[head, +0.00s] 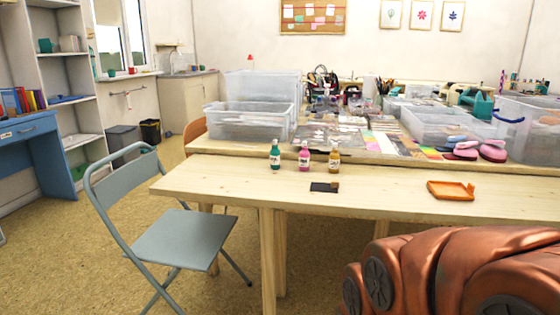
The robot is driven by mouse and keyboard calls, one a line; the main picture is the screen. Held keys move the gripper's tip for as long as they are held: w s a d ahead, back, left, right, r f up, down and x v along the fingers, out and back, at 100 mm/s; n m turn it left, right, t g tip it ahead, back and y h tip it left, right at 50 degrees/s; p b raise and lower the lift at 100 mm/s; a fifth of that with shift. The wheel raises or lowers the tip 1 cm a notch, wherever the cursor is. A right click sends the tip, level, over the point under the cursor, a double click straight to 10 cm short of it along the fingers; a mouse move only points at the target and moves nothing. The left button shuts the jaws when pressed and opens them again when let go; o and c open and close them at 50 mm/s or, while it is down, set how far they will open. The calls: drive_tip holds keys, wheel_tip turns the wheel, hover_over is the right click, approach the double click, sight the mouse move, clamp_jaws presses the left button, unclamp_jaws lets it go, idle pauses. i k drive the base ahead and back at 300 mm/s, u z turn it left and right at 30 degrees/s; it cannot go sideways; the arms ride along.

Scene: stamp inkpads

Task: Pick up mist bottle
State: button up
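Three small bottles stand upright in a row near the back edge of the front wooden table: a teal one (275,154), a pink one (304,156) and an amber one (334,157). Each has a pale label. I cannot tell which of them, if any, is the mist bottle. A dark flat pad (322,187) with a small brown block (335,184) at its edge lies in front of them. An orange tray (450,191) lies to the right. My copper-coloured arm fills the lower right; my gripper is not in view.
The front table (230,180) has clear wood around the bottles. Behind it, a second table carries clear bins (248,122), cards and pink slippers (492,150). A grey folding chair (183,238) stands at the front table's left.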

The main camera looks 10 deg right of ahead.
sight(303, 162)
drive_tip(key=u, duration=0.5)
drive_tip(key=i, duration=0.55)
drive_tip(key=u, duration=0.25)
